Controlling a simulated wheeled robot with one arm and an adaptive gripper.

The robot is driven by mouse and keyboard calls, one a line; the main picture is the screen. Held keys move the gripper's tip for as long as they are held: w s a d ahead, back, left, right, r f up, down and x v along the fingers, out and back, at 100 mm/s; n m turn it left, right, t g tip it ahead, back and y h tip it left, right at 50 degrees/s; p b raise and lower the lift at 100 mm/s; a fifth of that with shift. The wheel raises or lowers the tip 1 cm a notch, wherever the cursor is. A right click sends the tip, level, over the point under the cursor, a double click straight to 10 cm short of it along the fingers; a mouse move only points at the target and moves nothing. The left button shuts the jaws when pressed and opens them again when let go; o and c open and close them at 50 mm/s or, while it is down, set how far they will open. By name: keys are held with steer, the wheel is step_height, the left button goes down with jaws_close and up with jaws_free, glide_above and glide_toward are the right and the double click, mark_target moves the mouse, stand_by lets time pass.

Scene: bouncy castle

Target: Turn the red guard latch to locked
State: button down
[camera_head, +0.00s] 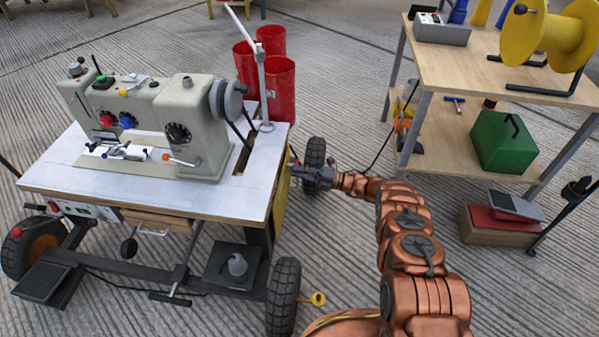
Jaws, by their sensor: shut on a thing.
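My gripper (298,171) is at the right side of the sewing machine table (236,203), by the yellow guard panel (280,207) under the tabletop edge. Its jaws point left and are shut on a small part there, which appears to be the red guard latch. The jaws hide most of this part, so its angle cannot be told. My copper-coloured arm reaches up from the bottom right to it.
The sewing machine (160,122) stands on the wheeled table. Red bins (273,80) stand behind it. A black tyre (284,297) is below the gripper. A wooden shelf unit (470,67) with a green box (503,142) stands at right. Ribbed floor lies between.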

steer(key=c, duration=1.2)
jaws_free()
steer(key=shift+w+r, duration=0.1)
steer(key=shift+r, duration=4.9)
steer(key=shift+o, duration=0.4)
